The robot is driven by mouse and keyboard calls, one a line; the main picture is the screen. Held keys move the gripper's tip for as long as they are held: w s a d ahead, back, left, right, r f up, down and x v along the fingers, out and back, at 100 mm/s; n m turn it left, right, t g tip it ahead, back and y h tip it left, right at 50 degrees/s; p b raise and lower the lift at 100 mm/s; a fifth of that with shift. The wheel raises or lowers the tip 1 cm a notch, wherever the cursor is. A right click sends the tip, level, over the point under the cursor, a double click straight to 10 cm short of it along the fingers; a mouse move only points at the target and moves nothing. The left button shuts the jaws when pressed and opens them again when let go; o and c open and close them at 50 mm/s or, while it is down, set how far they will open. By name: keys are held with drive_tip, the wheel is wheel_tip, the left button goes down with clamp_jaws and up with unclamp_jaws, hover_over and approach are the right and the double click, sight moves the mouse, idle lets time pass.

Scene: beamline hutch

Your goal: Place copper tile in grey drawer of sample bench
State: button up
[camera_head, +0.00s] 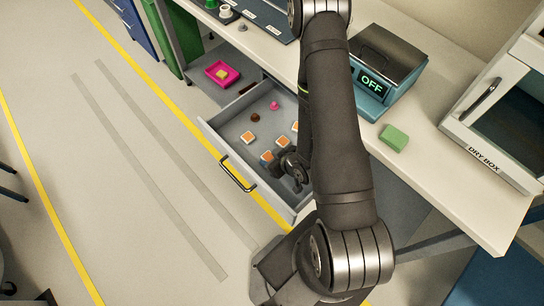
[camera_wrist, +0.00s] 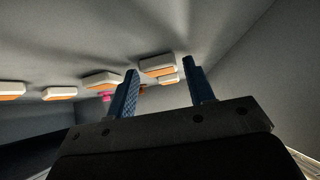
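The grey drawer (camera_head: 205,132) of the sample bench (camera_head: 425,180) is pulled open. Inside lie several white tiles with orange, copper-like tops, one at the left (camera_head: 249,139), one beside my gripper (camera_head: 267,157), and others (camera_head: 281,142) close by. My gripper (camera_head: 293,168) is low inside the drawer, partly hidden by my arm. In the wrist view its two blue fingers (camera_wrist: 160,66) stand apart with nothing clearly held. A white-and-orange tile (camera_wrist: 158,68) shows between and beyond the fingertips, with another partly behind it.
A brown piece (camera_head: 255,118) and a pink piece (camera_head: 275,105) also sit in the drawer. A pink tray (camera_head: 222,73) holds a yellow block beyond it. A green block (camera_head: 394,138), a device reading OFF (camera_head: 385,75) and a dry box (camera_head: 490,130) stand on the bench.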

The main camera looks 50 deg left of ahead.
drive_tip(key=shift+o, duration=0.5)
drive_tip(key=shift+r, duration=0.2)
drive_tip(key=v, duration=0.2)
drive_tip(key=shift+d+r, duration=0.3)
wheel_tip(320, 180, up, 7)
idle(0.3)
approach(268, 156)
drive_tip(key=shift+x, duration=3.75)
drive_tip(key=shift+d+f, duration=0.1)
